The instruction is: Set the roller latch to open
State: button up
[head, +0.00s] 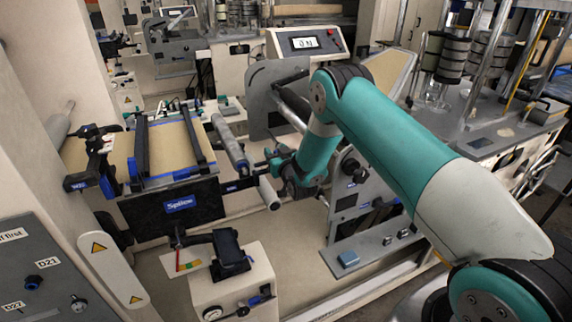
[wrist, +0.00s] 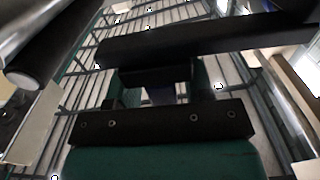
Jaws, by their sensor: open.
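My gripper (head: 274,166) is at the right side of the splice station, close to the grey roller (head: 231,145) and above a lower pale roller (head: 268,192). In the wrist view my gripper (wrist: 160,92) is open, with a dark bar (wrist: 190,40) crossing just beyond its fingers. I cannot tell whether this bar is the roller latch or whether the fingers touch it. A dark roller with a pale end (wrist: 45,60) is at upper left there. I cannot pick out the latch for sure in the head view; my gripper and arm hide part of that area.
The splice table (head: 172,150) with black rails and a blue "Splice" label is left of my gripper. A white box with a gauge (head: 232,285) stands below. A display panel (head: 305,43) is behind. A grey plate (head: 372,245) lies right of my gripper.

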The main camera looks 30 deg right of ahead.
jog(key=s+b, duration=0.1)
jog(key=b, duration=0.3)
jog(key=shift+s+f, duration=0.35)
jog(key=shift+f, duration=0.05)
jog(key=s+b, duration=1.5)
jog(key=b, duration=0.5)
jog(key=shift+s+r, duration=0.3)
jog(key=shift+r, duration=0.05)
jog(key=shift+a, duration=0.1)
jog(key=s+a+n+g+y+p, duration=0.2)
jog(key=s+a+n+g+y, duration=0.4)
jog(key=s+a+g, duration=0.7)
jog(key=s+a+r+g, duration=0.1)
jog(key=s+g, duration=0.1)
jog(key=s, duration=0.6)
jog(key=s+a+r+n+g+h+p, duration=0.1)
jog(key=s+g, duration=0.2)
jog(key=s, duration=0.5)
jog(key=shift+a+r, duration=0.15)
jog(key=shift+a, duration=0.2)
